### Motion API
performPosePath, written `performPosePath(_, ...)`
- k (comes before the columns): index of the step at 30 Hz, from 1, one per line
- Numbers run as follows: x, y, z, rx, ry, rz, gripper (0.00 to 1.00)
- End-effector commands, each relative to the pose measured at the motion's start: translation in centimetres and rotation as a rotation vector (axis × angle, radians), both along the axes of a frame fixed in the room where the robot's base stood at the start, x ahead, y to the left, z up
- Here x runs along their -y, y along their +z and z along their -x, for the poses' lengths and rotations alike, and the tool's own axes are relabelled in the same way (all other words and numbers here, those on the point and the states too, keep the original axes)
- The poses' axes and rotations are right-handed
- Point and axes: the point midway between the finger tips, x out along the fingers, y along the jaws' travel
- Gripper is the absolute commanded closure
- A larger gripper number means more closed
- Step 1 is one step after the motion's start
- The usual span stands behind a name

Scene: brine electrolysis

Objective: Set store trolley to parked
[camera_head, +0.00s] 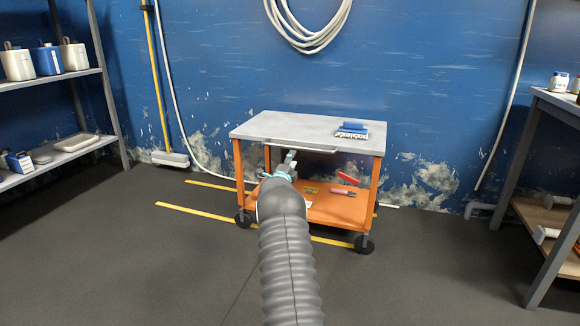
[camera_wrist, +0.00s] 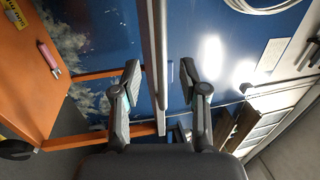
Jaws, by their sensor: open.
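The store trolley (camera_head: 245,131) has a grey top, an orange frame, an orange lower shelf and dark wheels. It stands upright near the blue wall, over the right part of two yellow floor lines (camera_head: 190,211). The lines run out to its left. My gripper (camera_head: 288,158) is at the trolley's front, just below the top's front edge. In the wrist view my gripper (camera_wrist: 158,72) is open, with a finger on each side of a long grey bar (camera_wrist: 158,50) along the trolley's front. I cannot tell whether either finger touches it. My arm hides part of the lower shelf.
A blue item (camera_head: 352,128) lies on the trolley top and a red-handled tool (camera_head: 347,178) on its shelf. Shelving (camera_head: 85,73) stands left, a workbench (camera_head: 555,104) right. A broom (camera_head: 170,158) leans on the wall. The floor left of the trolley is clear.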

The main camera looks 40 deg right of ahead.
Motion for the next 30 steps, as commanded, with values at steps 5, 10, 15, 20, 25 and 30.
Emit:
performPosePath(5, -1.7, -0.4, 0.9, -0.001, 0.000, 0.000, 0.57)
performPosePath(10, -2.6, -0.6, 1.4, 0.000, 0.000, 0.000, 0.57)
performPosePath(15, -2.7, -0.6, 1.5, 0.002, -0.001, 0.000, 0.57)
performPosePath(20, -2.7, -0.6, 1.5, 0.001, -0.001, 0.001, 0.57)
performPosePath(25, -2.7, -0.6, 1.5, 0.000, -0.001, 0.000, 0.57)
performPosePath(30, -2.7, -0.6, 1.5, -0.003, -0.002, 0.002, 0.57)
